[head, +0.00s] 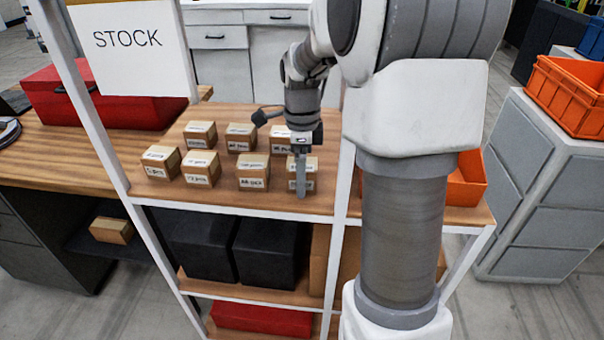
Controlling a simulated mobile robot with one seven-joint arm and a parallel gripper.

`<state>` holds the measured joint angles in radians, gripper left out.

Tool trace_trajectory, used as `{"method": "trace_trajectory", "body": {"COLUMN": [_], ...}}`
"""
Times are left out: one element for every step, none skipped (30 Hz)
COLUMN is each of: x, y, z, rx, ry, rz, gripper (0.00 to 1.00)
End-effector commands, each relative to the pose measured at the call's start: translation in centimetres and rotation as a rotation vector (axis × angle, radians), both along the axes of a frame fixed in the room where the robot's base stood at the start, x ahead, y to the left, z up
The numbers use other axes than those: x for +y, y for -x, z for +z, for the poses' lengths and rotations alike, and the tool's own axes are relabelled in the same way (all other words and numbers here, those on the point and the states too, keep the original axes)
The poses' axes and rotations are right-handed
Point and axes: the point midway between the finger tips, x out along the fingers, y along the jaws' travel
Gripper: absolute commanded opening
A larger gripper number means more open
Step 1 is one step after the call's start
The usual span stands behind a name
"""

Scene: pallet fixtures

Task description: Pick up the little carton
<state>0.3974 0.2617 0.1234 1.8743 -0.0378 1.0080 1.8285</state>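Several little brown cartons with pale tops and printed labels stand in two rows on the wooden top shelf (235,201). The front row has a carton at the left (161,162), one beside it (200,169), one in the middle (252,172) and one at the right (309,181). The back row includes a carton at the left (200,134) and one in the middle (240,138). My gripper (301,192) points down at the front right carton, and its finger hides part of that carton. I cannot tell whether it touches the carton or how far its fingers are apart.
White shelf posts and a STOCK sign (128,39) stand at the left. Black bins (268,252) fill the shelf below. Orange crates (567,95) are at the right, and a red toolbox (105,98) lies on the desk behind. Another carton (111,230) sits low at the left.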

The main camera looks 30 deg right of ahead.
Motion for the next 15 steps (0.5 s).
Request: {"method": "trace_trajectory", "body": {"x": [0.0,0.0,0.0,0.0,0.0,0.0,0.0,0.0,0.0,0.0,0.0,0.0,0.0,0.0,-0.01], "y": [-0.01,-0.01,-0.01,-0.01,-0.01,-0.01,-0.01,-0.01,-0.01,-0.01,-0.01,-0.01,-0.01,-0.01,-0.03], "z": [0.02,0.02,0.03,0.03,0.03,0.04,0.04,0.04,0.04,0.04,0.05,0.05,0.05,0.05,0.08], "rx": [0.0,0.0,0.0,0.0,0.0,0.0,0.0,0.0,0.0,0.0,0.0,0.0,0.0,0.0,-0.001], "ry": [0.0,0.0,0.0,0.0,0.0,0.0,0.0,0.0,0.0,0.0,0.0,0.0,0.0,0.0,0.0], "rz": [0.0,0.0,0.0,0.0,0.0,0.0,0.0,0.0,0.0,0.0,0.0,0.0,0.0,0.0,0.0], "gripper": [0.95,0.89,0.82,0.77,0.71,0.64,0.59,0.53,0.46,0.41,0.35,0.28,0.23,0.17,0.15]}}
